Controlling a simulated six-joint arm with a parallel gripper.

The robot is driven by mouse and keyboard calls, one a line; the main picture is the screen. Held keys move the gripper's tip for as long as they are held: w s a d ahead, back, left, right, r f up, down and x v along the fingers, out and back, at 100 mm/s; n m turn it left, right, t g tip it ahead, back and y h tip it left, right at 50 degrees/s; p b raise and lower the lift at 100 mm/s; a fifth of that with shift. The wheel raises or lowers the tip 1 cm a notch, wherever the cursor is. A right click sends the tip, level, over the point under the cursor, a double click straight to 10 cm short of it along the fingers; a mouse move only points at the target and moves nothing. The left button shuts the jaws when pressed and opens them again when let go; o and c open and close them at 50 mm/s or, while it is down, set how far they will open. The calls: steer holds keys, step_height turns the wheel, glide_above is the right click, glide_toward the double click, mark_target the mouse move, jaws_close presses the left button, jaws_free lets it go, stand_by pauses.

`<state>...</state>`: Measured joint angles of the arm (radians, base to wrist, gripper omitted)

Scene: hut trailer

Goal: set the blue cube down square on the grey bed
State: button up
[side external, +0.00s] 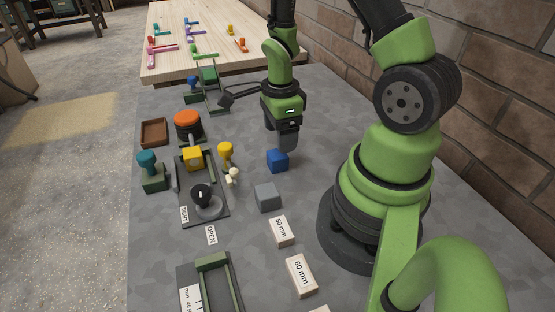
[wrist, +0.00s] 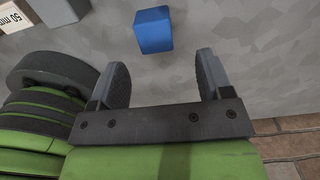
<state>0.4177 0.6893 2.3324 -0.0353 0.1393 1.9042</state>
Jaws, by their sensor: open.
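The blue cube (side external: 277,160) sits on the grey tabletop, just below and left of my gripper (side external: 288,143) in the side view. In the wrist view the blue cube (wrist: 153,32) lies beyond the fingertips, roughly in line with the gap between them. My gripper (wrist: 163,66) is open with nothing between its fingers. A dark grey plate (side external: 215,212) with a black knob and labels TIGHT and OPEN carries a yellow block (side external: 193,158). I cannot tell for certain whether this plate is the grey bed.
A grey block (side external: 267,197) stands near the blue cube, with 50 mm (side external: 282,232) and 60 mm (side external: 300,274) blocks below it. A green-railed fixture (side external: 220,262) lies at the front. An orange-topped button (side external: 187,123) and brown tray (side external: 154,132) are left.

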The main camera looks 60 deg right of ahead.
mark_target(277, 154)
steer(key=f, duration=0.2)
steer(key=a+f, duration=0.1)
steer(key=f, duration=0.2)
steer(key=shift+f, duration=0.1)
steer(key=shift+w+f, duration=0.1)
steer(key=shift+f, duration=0.6)
steer(key=c, duration=1.1)
steer(key=shift+o, duration=0.2)
steer(key=shift+r, duration=0.15)
